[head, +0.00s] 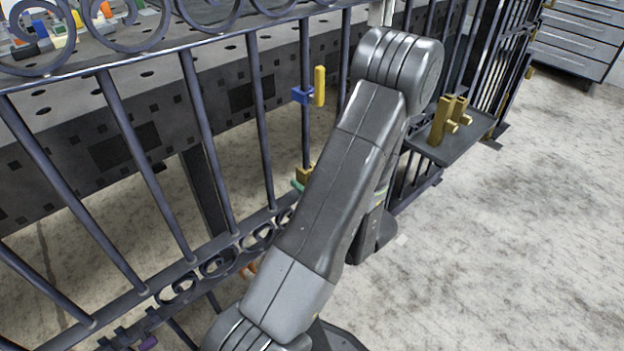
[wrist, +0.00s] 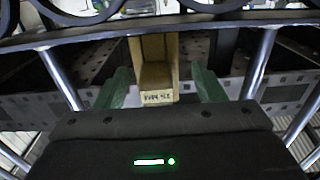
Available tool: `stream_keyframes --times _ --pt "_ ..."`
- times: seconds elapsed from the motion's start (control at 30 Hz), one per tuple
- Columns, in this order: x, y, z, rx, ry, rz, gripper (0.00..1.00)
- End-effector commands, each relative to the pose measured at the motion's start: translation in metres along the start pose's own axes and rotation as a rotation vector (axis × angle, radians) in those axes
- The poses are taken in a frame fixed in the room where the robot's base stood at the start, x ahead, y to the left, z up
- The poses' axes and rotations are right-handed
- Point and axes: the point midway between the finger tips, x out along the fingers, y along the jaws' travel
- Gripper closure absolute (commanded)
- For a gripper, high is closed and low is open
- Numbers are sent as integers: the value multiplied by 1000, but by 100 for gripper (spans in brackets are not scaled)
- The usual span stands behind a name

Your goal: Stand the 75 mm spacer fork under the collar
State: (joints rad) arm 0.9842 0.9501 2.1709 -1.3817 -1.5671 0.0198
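The blue collar (head: 301,95) sits on an upright gate bar, with a yellow upright piece (head: 319,86) at its side. A brass-coloured block (head: 304,173) is low on that bar, with a clear gap below the collar. My gripper's green finger shows beside the block; my arm hides the rest. In the wrist view, a brass fork (wrist: 155,75) stands between the green fingertips of my gripper (wrist: 162,84). Gaps show beside it, clearest on the right, so the fingers look open around it. Its label starts "FORK"; the number is too small to read surely.
Two brass forks (head: 450,120) stand on a dark shelf (head: 462,140) at the gate's right. The gate's scrolled rail (head: 200,46) and bars stand before a perforated table (head: 150,62) with coloured parts.

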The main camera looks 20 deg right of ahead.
Motion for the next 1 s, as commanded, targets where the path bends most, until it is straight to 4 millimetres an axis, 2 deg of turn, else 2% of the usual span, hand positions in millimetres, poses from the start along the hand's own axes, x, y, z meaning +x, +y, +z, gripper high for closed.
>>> stream_keyframes --times 0.23,0.37,1.0 --pt "-3 1 0 1 -1 4 37" --pt "-12 2 -1 1 -1 7 37" --pt "-96 1 -1 1 0 7 37"
